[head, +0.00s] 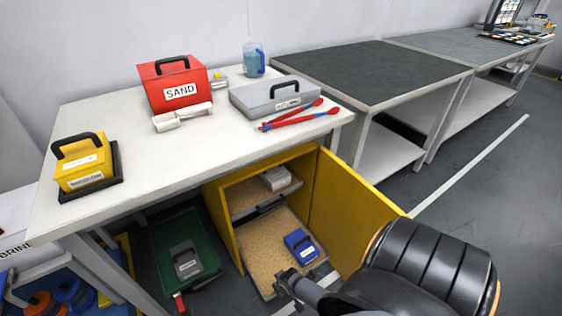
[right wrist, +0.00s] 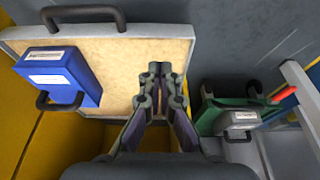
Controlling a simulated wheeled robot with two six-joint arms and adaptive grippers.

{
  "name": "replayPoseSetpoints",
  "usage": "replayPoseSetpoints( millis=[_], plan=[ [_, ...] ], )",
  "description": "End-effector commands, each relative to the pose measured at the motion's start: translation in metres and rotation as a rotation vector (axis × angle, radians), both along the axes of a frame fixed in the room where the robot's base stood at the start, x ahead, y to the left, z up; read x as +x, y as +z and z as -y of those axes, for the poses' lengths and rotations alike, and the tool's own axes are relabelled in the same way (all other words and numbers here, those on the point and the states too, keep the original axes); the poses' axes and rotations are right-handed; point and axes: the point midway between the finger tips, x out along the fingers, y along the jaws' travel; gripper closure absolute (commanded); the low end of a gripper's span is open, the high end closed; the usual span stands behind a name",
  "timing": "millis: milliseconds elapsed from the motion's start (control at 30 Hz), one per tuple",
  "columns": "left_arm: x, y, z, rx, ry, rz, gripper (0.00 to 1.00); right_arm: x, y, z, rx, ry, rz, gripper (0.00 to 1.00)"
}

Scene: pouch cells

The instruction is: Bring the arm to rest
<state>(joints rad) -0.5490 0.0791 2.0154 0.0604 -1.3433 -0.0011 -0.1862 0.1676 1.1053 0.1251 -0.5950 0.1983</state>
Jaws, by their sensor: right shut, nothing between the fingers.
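My right arm comes in from the lower right in the head view. Its gripper (head: 284,283) is low in front of the open yellow cabinet, near the pulled-out lower tray. In the right wrist view the gripper (right wrist: 161,76) has its fingers together with nothing between them, in front of the sand-coloured tray (right wrist: 120,62). A blue box (right wrist: 62,80) with a handle and white label lies on that tray, to the left of the fingers and apart from them. The blue box also shows in the head view (head: 301,246). My left gripper is in neither view.
The yellow cabinet door (head: 345,205) stands open beside my right arm. A green tray (head: 160,245) holding a grey box (head: 186,260) is on the floor to the left. The white table (head: 130,180) above carries a red sand box (head: 158,92), yellow box and grey case.

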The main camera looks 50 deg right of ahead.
Motion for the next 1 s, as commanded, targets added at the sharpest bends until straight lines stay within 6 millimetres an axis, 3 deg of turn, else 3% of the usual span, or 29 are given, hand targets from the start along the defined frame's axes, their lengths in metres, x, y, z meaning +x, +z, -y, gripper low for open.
replayPoseSetpoints(
  millis=[233,667,767,1000],
  plan=[
    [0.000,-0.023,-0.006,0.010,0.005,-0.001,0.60,0.000,0.008,0.000,0.000,0.000,0.000,1.00],
    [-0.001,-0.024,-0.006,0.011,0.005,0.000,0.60,-0.001,0.009,-0.002,0.001,0.006,-0.004,1.00],
    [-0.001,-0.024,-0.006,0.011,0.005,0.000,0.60,-0.007,0.021,-0.014,0.004,0.041,-0.028,1.00],
    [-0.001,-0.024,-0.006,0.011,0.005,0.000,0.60,-0.032,0.072,-0.048,0.006,0.152,-0.118,1.00]
  ],
)
